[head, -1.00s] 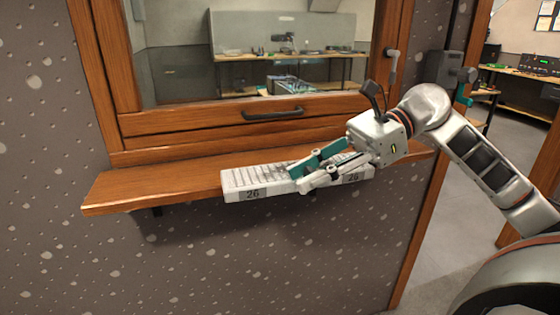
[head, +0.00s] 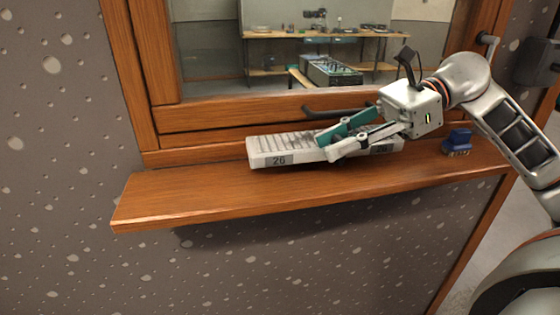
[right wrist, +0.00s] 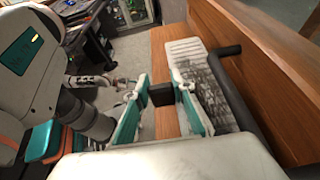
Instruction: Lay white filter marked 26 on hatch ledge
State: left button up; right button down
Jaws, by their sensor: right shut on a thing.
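The white filter marked 26 (head: 280,150) is a long, flat, ribbed block with dark number labels. It is level over the back part of the wooden hatch ledge (head: 190,197), close to the window frame. I cannot tell whether it touches the ledge. My right gripper (head: 335,143) is shut on the filter and hides its middle. In the right wrist view the ribbed filter (right wrist: 187,48) shows beyond the fingers (right wrist: 160,95), along the ledge (right wrist: 163,48). My left gripper is not in view.
A dark bar handle (head: 325,110) sticks out from the window frame just behind the filter. A blue brush (head: 458,140) stands on the ledge to the right of my gripper. The left and front parts of the ledge are bare.

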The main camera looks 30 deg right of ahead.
aim_at(264, 151)
jog(key=shift+a+r, duration=0.2)
jog(key=shift+a, duration=0.2)
jog(key=w+a+p, duration=0.1)
jog(key=a, duration=0.4)
jog(key=w+a+p, duration=0.2)
jog(key=a, duration=0.3)
jog(key=w+a+p, duration=0.1)
jog(key=a+p, duration=0.1)
jog(key=a, duration=0.2)
jog(key=shift+w+a, duration=0.15)
jog(key=shift+a, duration=0.25)
jog(key=shift+w+a+f, duration=0.1)
jog(key=shift+w+a, duration=0.1)
jog(key=shift+a, duration=0.35)
jog(key=f, duration=0.2)
jog(key=shift+w+a+f+p, duration=0.1)
jog(key=shift+a+f+p, duration=0.2)
jog(key=shift+a+p, duration=0.1)
jog(key=shift+d+f, duration=0.15)
jog(key=shift+f, duration=0.35)
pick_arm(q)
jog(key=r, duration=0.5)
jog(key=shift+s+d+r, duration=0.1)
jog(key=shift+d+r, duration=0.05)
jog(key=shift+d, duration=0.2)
